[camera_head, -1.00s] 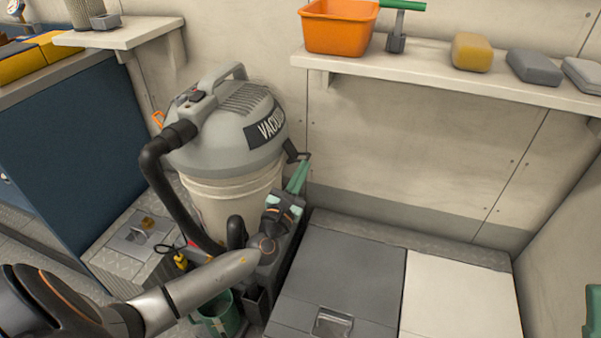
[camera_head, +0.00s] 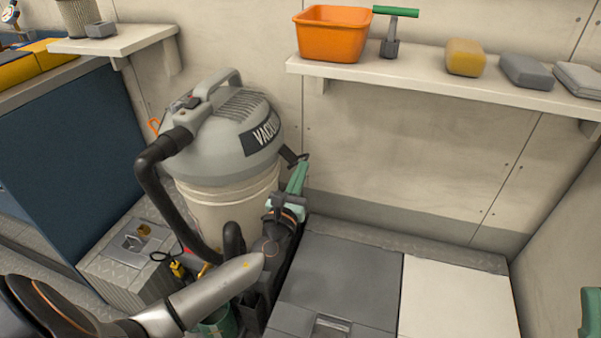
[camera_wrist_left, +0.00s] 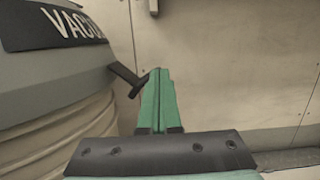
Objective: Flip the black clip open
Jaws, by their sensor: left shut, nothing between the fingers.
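The black clip (camera_head: 288,154) sticks out from the right side of the grey vacuum lid (camera_head: 222,130), above the pale bucket. In the left wrist view the clip (camera_wrist_left: 125,76) slants out from the lid, its free end just left of my fingertips. My left gripper (camera_head: 303,166) has green fingers, shut together with nothing between them. Its tips are at the clip's outer end; I cannot tell whether they touch it. The fingers also show in the left wrist view (camera_wrist_left: 158,90). My right gripper is not in view.
A shelf (camera_head: 420,78) with an orange bin (camera_head: 329,36) and sponges runs along the wall above right. A black hose (camera_head: 150,195) hangs at the vacuum's left. Grey (camera_head: 340,275) and white (camera_head: 455,300) panels lie low at right. A green thing (camera_head: 591,312) shows at the right edge.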

